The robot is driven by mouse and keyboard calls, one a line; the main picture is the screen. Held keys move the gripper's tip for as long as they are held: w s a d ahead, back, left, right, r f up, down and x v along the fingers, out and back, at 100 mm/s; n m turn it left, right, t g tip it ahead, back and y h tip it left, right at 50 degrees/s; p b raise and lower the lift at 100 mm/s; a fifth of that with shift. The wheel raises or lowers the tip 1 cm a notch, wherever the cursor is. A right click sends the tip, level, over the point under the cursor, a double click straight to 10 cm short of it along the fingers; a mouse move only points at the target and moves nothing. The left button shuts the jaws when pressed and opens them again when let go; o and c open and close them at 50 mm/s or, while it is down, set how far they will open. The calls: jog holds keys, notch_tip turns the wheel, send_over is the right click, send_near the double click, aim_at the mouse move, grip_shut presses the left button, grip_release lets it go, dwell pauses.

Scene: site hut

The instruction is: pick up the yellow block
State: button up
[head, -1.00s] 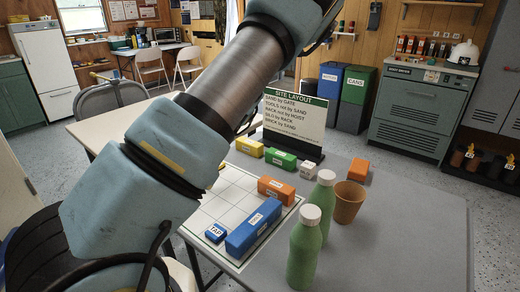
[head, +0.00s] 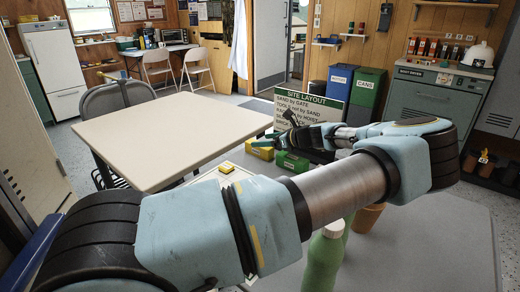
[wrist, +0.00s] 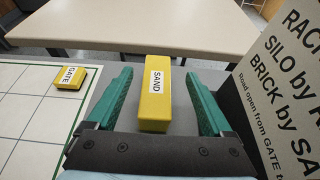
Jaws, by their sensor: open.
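A long yellow block labelled SAND (wrist: 152,108) lies on the grey table in the wrist view, just off the edge of the white grid board (wrist: 30,110). It also shows in the head view (head: 262,152), partly under my gripper. My gripper (wrist: 157,76) is open, with one teal finger on each side of the block and a gap on both sides. Whether the fingers are down at the block's height is hard to tell. A smaller yellow block labelled GATE (wrist: 69,78) lies on the board to the left; it shows small in the head view (head: 226,167).
The layout sign (wrist: 285,85) stands close to the right finger. A beige table (head: 170,135) lies beyond.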

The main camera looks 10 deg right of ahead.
jog(key=shift+f+p+x, duration=0.1)
jog(key=shift+p+x, duration=0.3)
jog(key=shift+x, duration=1)
jog(key=shift+f+p+x, duration=0.15)
jog(key=shift+p+x, duration=0.2)
jog(key=shift+x, duration=1)
jog(key=shift+s, duration=0.15)
grip_shut()
